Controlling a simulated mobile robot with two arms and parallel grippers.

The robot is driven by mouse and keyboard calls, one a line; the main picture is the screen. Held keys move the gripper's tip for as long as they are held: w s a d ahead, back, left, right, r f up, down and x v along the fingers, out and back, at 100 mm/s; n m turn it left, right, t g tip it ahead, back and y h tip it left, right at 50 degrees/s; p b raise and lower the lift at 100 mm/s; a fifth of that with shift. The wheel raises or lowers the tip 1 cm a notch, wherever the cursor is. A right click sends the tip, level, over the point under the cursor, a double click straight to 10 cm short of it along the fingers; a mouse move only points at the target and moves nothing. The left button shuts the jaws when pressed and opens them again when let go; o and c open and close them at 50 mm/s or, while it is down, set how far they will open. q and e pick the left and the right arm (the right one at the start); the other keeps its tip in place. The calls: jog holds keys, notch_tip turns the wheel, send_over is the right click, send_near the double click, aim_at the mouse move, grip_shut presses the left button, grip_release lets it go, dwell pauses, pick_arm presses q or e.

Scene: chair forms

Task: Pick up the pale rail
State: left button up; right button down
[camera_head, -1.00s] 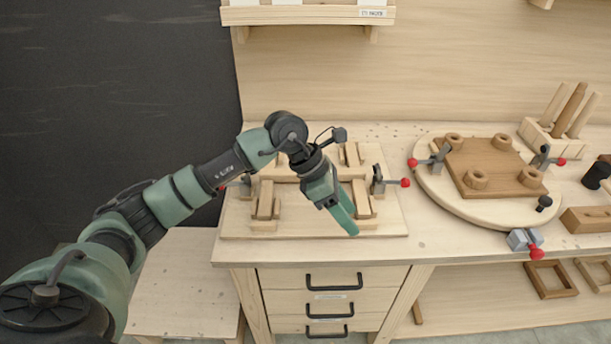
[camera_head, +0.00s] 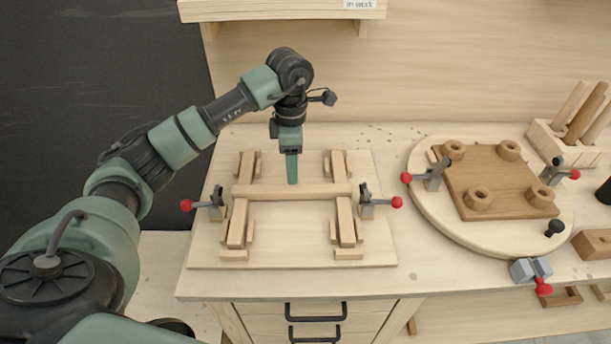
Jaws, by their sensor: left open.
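The pale rail (camera_head: 320,191) lies crosswise on the board of the jig (camera_head: 290,250), between the two upright pairs of pale wooden pieces. My left gripper (camera_head: 292,181) points straight down at the middle of the rail, with its fingertips in front of or just above it. I see the fingers edge-on as one green strip. They are open, and the rail still rests in the jig. I cannot tell whether the fingers touch it. My right gripper is not in view.
Toggle clamps with red knobs stand left (camera_head: 210,205) and right (camera_head: 375,203) of the jig. A round board (camera_head: 430,205) carries a brown square seat (camera_head: 505,190) with several rings. A block with dowels (camera_head: 565,145) stands at the back right. A shelf (camera_head: 285,10) hangs above.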

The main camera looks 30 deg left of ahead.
aim_at(292, 188)
pick_arm(q)
jog(key=shift+w+f, duration=0.35)
jog(key=shift+w, duration=0.1)
jog(key=s+f+p, duration=0.2)
jog(key=f, duration=0.1)
jog(key=shift+f, duration=0.15)
notch_tip(292, 188, down, 2)
jog(key=shift+w+f+p, duration=0.1)
jog(key=shift+f+p, duration=0.15)
jog(key=shift+p, duration=0.4)
jog(key=shift+f, duration=0.45)
jog(key=c, duration=1)
jog(key=shift+r, duration=0.1)
grip_shut()
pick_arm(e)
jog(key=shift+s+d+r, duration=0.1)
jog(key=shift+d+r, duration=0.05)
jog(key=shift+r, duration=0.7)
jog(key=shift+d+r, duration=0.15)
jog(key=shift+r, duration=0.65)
